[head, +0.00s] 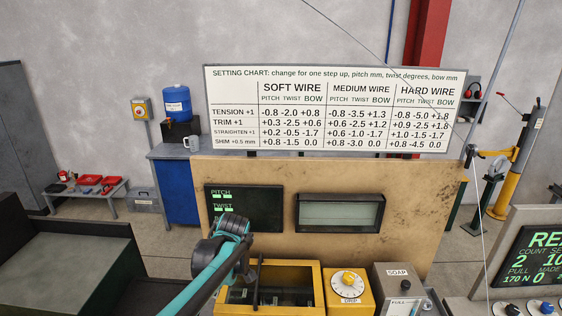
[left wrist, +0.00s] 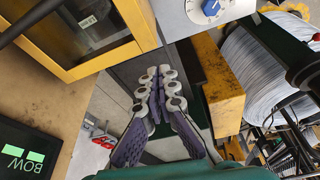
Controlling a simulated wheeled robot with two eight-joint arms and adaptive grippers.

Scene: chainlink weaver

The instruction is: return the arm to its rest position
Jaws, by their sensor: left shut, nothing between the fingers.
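My left arm (head: 195,282) reaches up from the bottom of the head view, teal and dark, in front of the tan machine panel. I cannot make out its fingers there. In the left wrist view my left gripper (left wrist: 159,75) is shut, its two pale-and-purple fingers meeting at the tips with nothing between them. Past the fingers are a grey surface and a yellow frame. My right gripper is in neither view.
A wire coil (left wrist: 262,75) is at the right of the wrist view. A setting chart (head: 335,77) tops the panel (head: 415,215).

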